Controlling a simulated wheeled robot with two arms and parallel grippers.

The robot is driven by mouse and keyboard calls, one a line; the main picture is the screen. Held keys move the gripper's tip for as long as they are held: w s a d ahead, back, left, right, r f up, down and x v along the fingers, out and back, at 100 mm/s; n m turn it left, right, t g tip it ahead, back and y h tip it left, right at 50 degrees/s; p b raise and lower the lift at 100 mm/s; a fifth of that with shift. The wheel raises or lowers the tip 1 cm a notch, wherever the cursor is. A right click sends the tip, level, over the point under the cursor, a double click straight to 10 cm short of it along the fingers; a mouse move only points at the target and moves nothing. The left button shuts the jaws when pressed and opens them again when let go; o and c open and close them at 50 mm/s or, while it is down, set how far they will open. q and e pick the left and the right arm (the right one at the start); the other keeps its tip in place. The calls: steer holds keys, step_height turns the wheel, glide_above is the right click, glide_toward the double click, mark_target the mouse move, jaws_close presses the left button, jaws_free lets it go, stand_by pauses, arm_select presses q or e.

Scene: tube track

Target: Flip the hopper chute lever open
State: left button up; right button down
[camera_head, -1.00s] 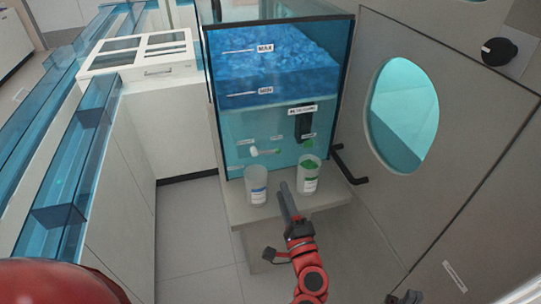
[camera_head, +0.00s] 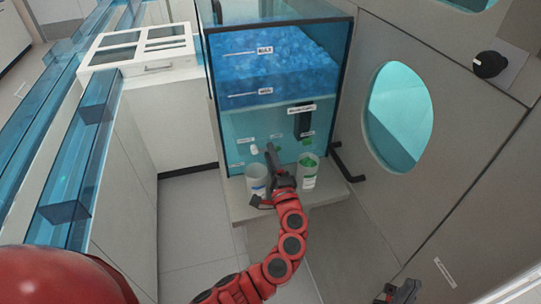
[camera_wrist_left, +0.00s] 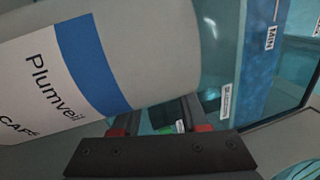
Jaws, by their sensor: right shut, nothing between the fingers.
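The hopper (camera_head: 280,82) is a blue transparent tank with MAX and MIN labels. A small white lever (camera_head: 254,149) is on its lower front. Its right part is hidden behind my left gripper. My left gripper (camera_head: 271,150) is in front of the hopper, just right of the white part; I cannot tell whether they touch. In the left wrist view its two fingers (camera_wrist_left: 176,108) stand apart with a gap between them. My right gripper (camera_head: 404,290) is low at the bottom right, shut and empty, away from the hopper.
A cup with a blue label (camera_head: 257,183) and a cup with a green label (camera_head: 308,172) stand on the ledge (camera_head: 325,200) below the hopper. The blue-banded cup looms close in the left wrist view (camera_wrist_left: 90,60). A black box (camera_head: 303,122) sits on the hopper front.

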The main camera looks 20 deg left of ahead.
arm_select(q)
jaws_close()
stand_by(1.2)
